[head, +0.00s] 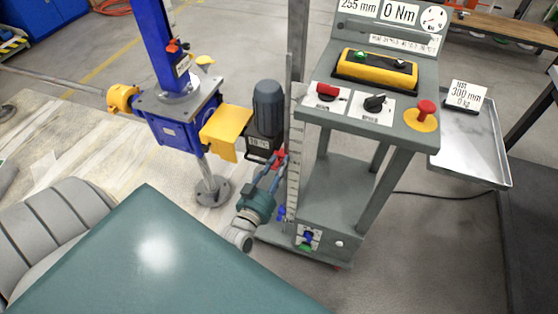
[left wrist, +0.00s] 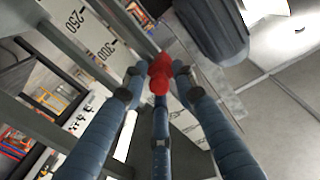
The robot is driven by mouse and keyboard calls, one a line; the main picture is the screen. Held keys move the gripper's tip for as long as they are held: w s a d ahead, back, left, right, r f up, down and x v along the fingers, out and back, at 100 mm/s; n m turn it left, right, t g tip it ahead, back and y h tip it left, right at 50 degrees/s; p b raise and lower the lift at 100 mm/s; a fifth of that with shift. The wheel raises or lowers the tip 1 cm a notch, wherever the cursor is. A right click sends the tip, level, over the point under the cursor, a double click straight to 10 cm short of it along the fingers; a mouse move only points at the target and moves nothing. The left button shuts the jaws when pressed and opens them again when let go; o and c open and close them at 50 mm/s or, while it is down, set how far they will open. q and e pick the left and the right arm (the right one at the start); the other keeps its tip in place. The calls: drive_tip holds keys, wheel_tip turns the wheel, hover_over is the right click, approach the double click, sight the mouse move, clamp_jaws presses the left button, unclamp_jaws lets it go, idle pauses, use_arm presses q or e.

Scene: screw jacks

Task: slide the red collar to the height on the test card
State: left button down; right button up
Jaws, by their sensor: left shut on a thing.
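The red collar (head: 280,157) sits at the upright ruler scale (head: 294,175) left of the grey control stand. My left gripper (head: 277,164) is shut on it. In the left wrist view the red collar (left wrist: 160,74) is between the blue fingers of the gripper (left wrist: 158,82). The scale (left wrist: 92,38) beside it shows the marks 250 and 300; the collar's exact reading cannot be told. The test card (head: 466,95) stands on the right tray and reads 300 mm, 0 kg. My right gripper is not in view.
The control stand (head: 365,130) shows 255 mm and 0 Nm on its displays, with a red knob (head: 426,108) at its right. The blue screw jack (head: 180,115), yellow guard (head: 226,130) and dark motor (head: 268,107) stand close left of the scale. A metal tray (head: 475,150) is at right.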

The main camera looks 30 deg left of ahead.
use_arm(q)
drive_tip(key=shift+s+d+f, duration=0.1)
drive_tip(key=shift+f, duration=0.45)
drive_tip(key=c, duration=1.6)
unclamp_jaws()
drive_tip(key=shift+c, duration=0.2)
drive_tip(key=shift+r, duration=0.1)
drive_tip(key=s+d, duration=0.2)
drive_tip(key=s, duration=0.9)
drive_tip(key=shift+s, duration=0.4)
